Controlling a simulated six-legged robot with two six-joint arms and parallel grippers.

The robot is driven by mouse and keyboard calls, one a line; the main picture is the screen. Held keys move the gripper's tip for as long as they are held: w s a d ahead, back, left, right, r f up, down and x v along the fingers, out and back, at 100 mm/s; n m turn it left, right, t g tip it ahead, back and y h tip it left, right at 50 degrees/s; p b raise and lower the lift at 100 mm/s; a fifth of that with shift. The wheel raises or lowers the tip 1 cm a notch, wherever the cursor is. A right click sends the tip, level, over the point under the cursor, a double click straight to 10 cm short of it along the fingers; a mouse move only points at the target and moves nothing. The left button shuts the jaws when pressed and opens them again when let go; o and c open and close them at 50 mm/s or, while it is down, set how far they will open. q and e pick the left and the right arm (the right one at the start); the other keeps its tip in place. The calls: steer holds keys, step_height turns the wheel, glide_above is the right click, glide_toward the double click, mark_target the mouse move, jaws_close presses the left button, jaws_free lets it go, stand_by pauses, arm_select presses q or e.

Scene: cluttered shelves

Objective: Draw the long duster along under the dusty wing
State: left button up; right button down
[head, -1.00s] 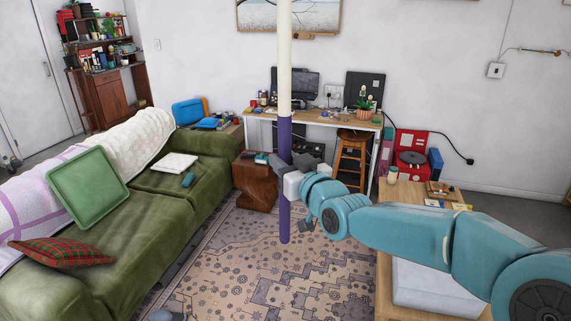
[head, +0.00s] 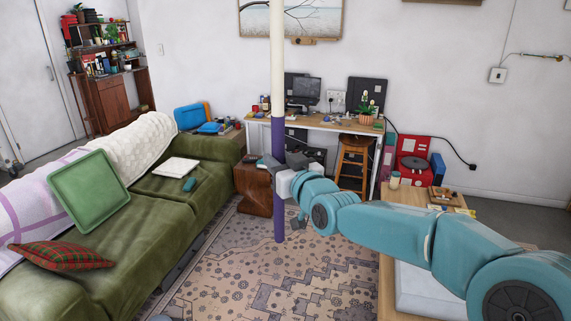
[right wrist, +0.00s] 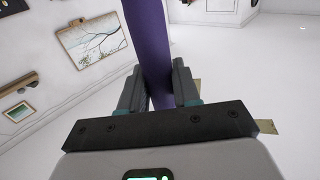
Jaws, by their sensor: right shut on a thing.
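The long duster shows in the head view as an upright pole, with a purple lower part (head: 278,205) and a cream upper part (head: 277,60) that runs out of the top of the picture. Its head and the dusty wing are not in view. My right gripper (head: 279,165) is shut around the purple part, and the pole's lower end hangs over the rug. In the right wrist view the purple pole (right wrist: 148,45) stands between the two fingers of my right gripper (right wrist: 160,88). My left gripper is not in view.
A green sofa (head: 130,235) with cushions fills the left. A desk (head: 325,123) with a monitor stands at the back wall, a stool (head: 354,160) by it. A carved wooden side table (head: 252,188) is behind the pole. A low table (head: 405,197) is at right. The patterned rug (head: 270,285) is clear.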

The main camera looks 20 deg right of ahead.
steer(key=shift+w+a, duration=0.15)
steer(key=shift+w, duration=0.25)
steer(key=shift+s+r, duration=0.1)
steer(key=shift+s, duration=0.1)
steer(key=shift+w+a+p, duration=0.15)
steer(key=shift+w+a, duration=0.1)
steer(key=shift+w, duration=0.4)
steer(key=shift+w+a+p, duration=0.15)
steer(key=shift+w+a, duration=0.1)
steer(key=shift+w, duration=0.4)
steer(key=shift+w+a+p, duration=0.15)
steer(key=shift+w+a, duration=0.1)
steer(key=shift+w, duration=0.4)
